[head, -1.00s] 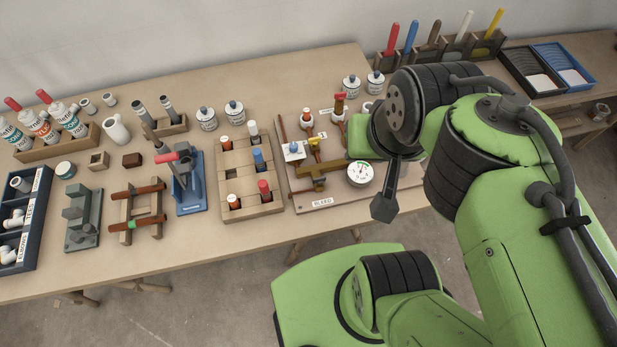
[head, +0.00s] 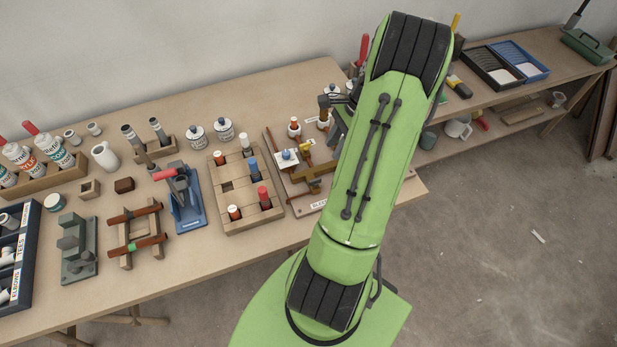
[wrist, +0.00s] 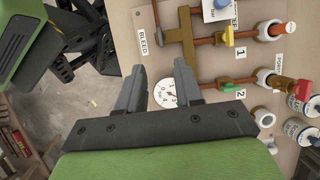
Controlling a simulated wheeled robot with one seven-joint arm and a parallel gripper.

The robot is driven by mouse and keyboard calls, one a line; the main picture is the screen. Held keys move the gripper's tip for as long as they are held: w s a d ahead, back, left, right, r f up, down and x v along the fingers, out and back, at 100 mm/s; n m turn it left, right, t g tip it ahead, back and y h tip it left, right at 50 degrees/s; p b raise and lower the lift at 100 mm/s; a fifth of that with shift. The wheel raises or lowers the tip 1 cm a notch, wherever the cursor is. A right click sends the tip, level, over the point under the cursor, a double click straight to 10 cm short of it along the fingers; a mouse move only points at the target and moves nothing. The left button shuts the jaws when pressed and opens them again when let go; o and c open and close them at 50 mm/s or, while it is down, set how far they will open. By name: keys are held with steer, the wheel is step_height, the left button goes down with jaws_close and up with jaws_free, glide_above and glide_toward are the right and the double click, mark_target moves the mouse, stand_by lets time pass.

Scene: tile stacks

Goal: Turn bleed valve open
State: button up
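The valve board (head: 310,207) lies at the right end of the bench, its right part hidden behind my arm in the head view. In the wrist view the board (wrist: 128,10) carries a BLEED label (wrist: 143,38), a brass manifold (wrist: 187,35), a round white gauge (wrist: 167,92), a yellow handle (wrist: 228,36), a green handle (wrist: 232,88) and a red handle (wrist: 301,88). I cannot tell which part is the bleed valve handle. My gripper (wrist: 160,67) is open and empty, its fingertips over the board between the gauge and the BLEED label.
A wooden block rack (head: 262,222) with coloured pegs stands left of the board. White cans (head: 224,129) stand behind. Copper pipes and white fittings (wrist: 268,30) rise near my gripper.

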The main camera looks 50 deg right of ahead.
mark_target(317, 179)
steer(key=b+x, duration=0.1)
steer(key=x, duration=1.2)
steer(key=shift+b, duration=0.3)
jaws_close()
